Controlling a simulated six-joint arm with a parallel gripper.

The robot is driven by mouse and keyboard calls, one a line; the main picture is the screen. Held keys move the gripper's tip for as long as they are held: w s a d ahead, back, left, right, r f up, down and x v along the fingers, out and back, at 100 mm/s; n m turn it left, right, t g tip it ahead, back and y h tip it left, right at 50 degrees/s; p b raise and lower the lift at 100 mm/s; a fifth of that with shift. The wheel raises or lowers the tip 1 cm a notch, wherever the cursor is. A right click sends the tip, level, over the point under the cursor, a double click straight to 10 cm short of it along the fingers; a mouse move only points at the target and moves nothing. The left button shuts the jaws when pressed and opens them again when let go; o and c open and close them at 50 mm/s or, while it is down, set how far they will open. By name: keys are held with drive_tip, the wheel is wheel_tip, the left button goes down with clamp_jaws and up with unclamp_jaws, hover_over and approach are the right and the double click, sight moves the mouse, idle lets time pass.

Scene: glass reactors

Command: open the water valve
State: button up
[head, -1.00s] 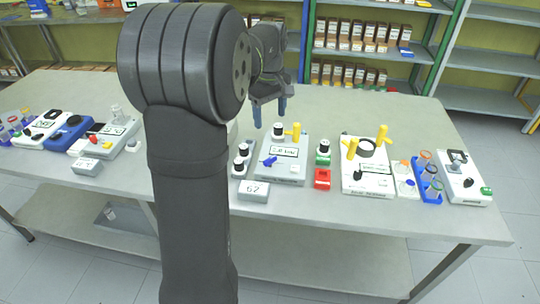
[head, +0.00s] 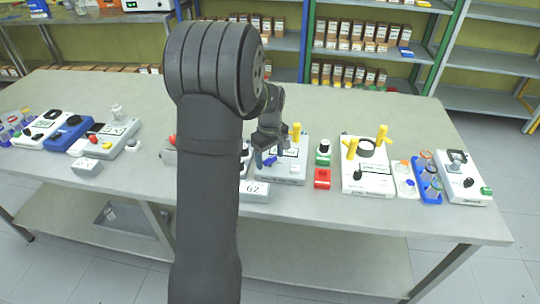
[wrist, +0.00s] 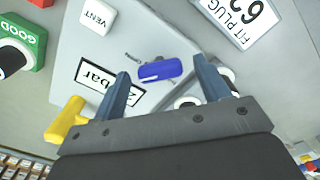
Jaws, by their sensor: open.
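A blue valve lever (head: 271,161) sits on a pale grey panel (head: 291,174) on the bench. In the wrist view the blue lever (wrist: 160,70) lies between the two fingertips, roughly crossways to them. My gripper (head: 265,155) is open and low over the panel. In the wrist view my gripper (wrist: 164,72) has one blue-grey finger on each side of the lever; I cannot tell whether either touches it. The same panel carries a yellow valve handle (head: 296,132) and a label ending in "bar" (wrist: 97,82).
A grey "62" block (head: 255,191) stands in front of the panel. A red block (head: 322,178) and a green "GOOD" block (wrist: 22,40) are beside it. Another panel with yellow handles (head: 367,180) stands to the right. The bench behind (head: 350,112) is clear.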

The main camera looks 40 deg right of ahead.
sight(270, 158)
drive_tip(key=c, duration=1)
drive_tip(key=shift+m, duration=0.7)
drive_tip(key=o, duration=1)
drive_tip(key=shift+r, duration=0.1)
wheel_tip(270, 158, up, 17)
drive_tip(key=shift+r, duration=0.15)
